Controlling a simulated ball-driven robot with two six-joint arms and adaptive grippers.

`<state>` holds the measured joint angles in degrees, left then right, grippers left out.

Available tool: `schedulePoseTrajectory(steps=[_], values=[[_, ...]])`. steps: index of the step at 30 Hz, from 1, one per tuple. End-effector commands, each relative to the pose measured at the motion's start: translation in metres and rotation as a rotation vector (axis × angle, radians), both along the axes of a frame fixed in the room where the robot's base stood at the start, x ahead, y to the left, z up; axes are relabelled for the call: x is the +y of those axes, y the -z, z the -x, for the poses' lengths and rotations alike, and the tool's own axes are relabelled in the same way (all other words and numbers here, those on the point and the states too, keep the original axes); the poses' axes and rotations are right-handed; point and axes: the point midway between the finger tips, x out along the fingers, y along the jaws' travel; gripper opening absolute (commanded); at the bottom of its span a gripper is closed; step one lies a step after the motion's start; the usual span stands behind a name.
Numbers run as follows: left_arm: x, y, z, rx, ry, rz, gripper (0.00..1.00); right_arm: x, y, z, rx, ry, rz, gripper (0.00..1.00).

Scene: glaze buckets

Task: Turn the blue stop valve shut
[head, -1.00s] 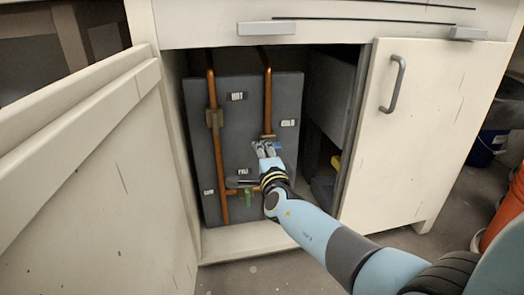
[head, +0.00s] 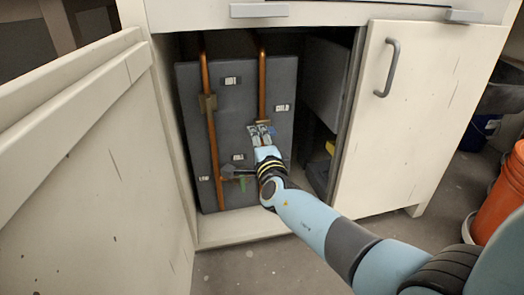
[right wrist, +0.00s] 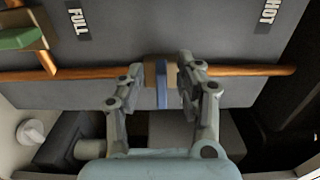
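The blue stop valve handle (right wrist: 162,92) sits on a brass valve body (right wrist: 149,74) on a copper pipe in the right wrist view. It stands between the two fingers of my right gripper (right wrist: 160,76), with a clear gap to the left finger and a narrower one to the right finger. The handle appears to run across the pipe. In the head view my right gripper (head: 261,133) reaches into the cabinet at the right-hand copper pipe (head: 262,85), and its fingers partly cover the blue handle. My left gripper is not in view.
A grey panel (head: 232,115) with several labels backs the pipes inside the cabinet. A green handle (head: 242,184) is lower left of my gripper. The open left door (head: 85,190) and the right door (head: 425,110) flank the opening. An orange bucket (head: 498,198) stands at the right.

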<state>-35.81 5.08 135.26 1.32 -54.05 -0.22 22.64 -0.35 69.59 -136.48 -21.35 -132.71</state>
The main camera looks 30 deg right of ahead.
Motion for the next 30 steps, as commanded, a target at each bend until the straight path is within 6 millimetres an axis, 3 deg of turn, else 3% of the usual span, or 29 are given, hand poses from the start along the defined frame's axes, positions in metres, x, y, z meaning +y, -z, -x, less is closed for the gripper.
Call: schedulePoseTrajectory(steps=[9,15,30], values=[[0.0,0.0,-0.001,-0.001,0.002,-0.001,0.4,0.018,0.002,0.069,0.005,0.0,-0.002,0.36],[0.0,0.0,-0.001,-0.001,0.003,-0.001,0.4,0.025,0.001,0.097,0.003,0.0,-0.001,0.36],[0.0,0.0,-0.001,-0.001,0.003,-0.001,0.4,0.027,0.001,0.103,0.002,0.0,-0.001,0.36]])
